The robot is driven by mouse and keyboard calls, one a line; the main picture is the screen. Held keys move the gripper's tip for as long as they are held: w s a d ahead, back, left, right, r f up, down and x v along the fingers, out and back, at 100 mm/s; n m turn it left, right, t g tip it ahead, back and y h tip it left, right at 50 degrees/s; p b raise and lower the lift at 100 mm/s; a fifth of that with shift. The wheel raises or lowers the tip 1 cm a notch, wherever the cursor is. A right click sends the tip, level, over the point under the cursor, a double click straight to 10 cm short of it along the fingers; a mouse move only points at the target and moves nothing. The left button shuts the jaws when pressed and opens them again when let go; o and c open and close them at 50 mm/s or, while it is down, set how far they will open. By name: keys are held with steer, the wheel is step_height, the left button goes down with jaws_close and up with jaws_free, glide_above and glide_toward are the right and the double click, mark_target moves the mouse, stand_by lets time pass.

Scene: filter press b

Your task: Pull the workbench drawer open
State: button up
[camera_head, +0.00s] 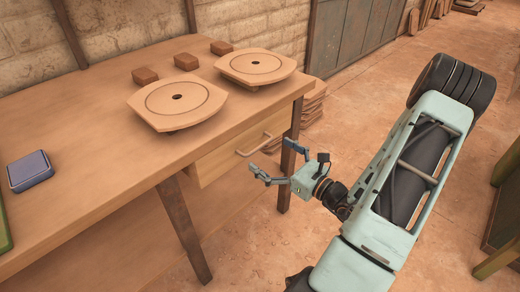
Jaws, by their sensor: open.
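The workbench (90,115) is a wooden table with dark legs, filling the left of the head view. Its drawer (225,162) sits under the top at the right end, and its front looks about flush with the bench frame. A pale bar handle (254,145) is fixed across the drawer front. My gripper (268,160) is open, with blue-grey fingers spread apart. It is just right of and slightly below the handle in the picture. Nothing shows between the fingers. I cannot tell whether a finger touches the handle or drawer front.
Two round-holed plates (178,97) (257,66) and several brown blocks (186,62) stand on the bench top. A blue box (29,171) lies at the left. A dark bench leg (183,228) stands below the drawer. The floor (255,245) below my gripper is clear.

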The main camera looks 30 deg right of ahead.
mark_target(261, 148)
steer(key=shift+b+x, duration=0.35)
steer(key=shift+x, duration=1.75)
steer(key=shift+c, duration=0.4)
